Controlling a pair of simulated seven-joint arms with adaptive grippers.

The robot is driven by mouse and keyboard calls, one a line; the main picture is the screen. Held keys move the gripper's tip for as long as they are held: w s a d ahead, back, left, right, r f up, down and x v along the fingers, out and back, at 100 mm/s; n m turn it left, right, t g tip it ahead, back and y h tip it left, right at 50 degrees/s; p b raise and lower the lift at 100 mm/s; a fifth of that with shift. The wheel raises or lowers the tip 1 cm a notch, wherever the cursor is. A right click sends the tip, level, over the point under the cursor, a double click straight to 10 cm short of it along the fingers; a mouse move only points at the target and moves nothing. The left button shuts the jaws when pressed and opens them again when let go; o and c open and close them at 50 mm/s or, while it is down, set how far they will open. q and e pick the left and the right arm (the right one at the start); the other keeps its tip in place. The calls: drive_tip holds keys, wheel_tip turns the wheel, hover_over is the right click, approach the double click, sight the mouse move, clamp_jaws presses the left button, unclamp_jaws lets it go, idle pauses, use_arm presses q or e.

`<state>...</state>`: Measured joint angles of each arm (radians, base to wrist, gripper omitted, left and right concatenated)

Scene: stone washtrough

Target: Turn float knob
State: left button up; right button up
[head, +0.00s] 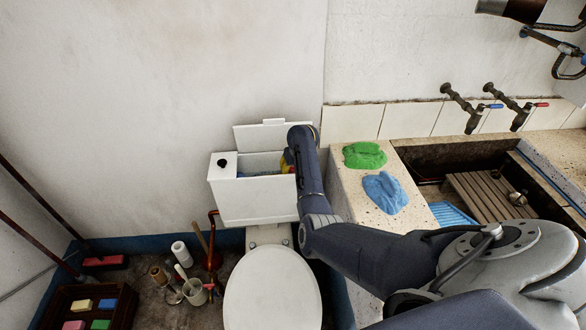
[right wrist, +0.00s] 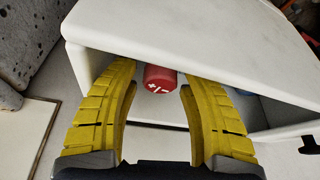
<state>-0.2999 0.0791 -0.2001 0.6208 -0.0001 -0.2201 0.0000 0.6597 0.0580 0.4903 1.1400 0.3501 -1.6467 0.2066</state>
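The float knob (right wrist: 160,79) is a short red cylinder marked "+/-" in white, seen in the right wrist view inside the white toilet cistern (head: 258,200). My right gripper (right wrist: 158,88) is open, its yellow fingers on either side of the knob with a gap showing on both sides. In the head view my right gripper (head: 288,160) reaches down into the right end of the cistern's open top. The arm hides the knob there. My left gripper is not in view.
The cistern lid (head: 262,137) stands up behind the opening. A black button (head: 222,162) is on the cistern's left end. A stone counter with green (head: 364,155) and blue (head: 385,192) cloths is close on the right. The toilet seat (head: 272,290) is below.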

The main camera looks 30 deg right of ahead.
clamp_jaws()
drive_tip(key=shift+r+m, duration=0.1)
drive_tip(key=shift+m, duration=0.4)
idle(0.5)
drive_tip(key=m+h, duration=0.1)
drive_tip(key=m, duration=0.1)
drive_tip(key=shift+w+a+m+g, duration=0.1)
drive_tip(key=shift+m+g, duration=0.2)
drive_tip(key=shift+m, duration=0.1)
drive_tip(key=shift+m+g+h, duration=0.3)
drive_tip(key=shift+m+h, duration=0.4)
drive_tip(key=shift+m, duration=0.8)
drive_tip(key=shift+o, duration=1.5)
unclamp_jaws()
